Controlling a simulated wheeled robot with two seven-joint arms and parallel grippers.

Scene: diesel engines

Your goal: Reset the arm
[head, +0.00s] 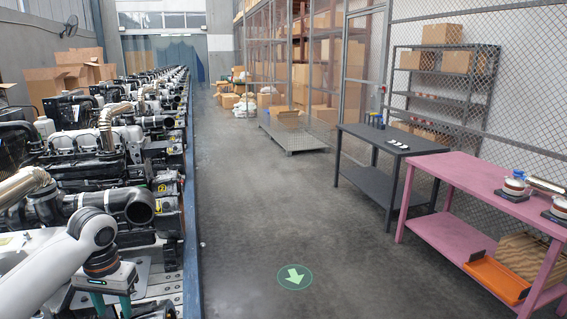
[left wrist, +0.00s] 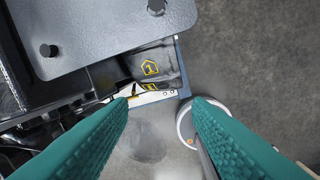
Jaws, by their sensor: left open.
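My left arm reaches in from the left in the head view. Its gripper (head: 113,304) points down at the lower left, beside the row of engines, and is cut by the bottom edge. In the left wrist view my left gripper (left wrist: 162,103) shows two teal ridged fingers spread apart with nothing between them. Beyond the fingertips are a dark engine part with a yellow "1" mark (left wrist: 150,68), a grey bolted plate (left wrist: 100,30) and the floor. A round white-rimmed thing is partly hidden behind the right finger. My right gripper is in neither view.
Engines (head: 110,140) line the left side along a blue rail (head: 192,220). A dark table (head: 385,140) and a pink table (head: 470,185) stand at the right.

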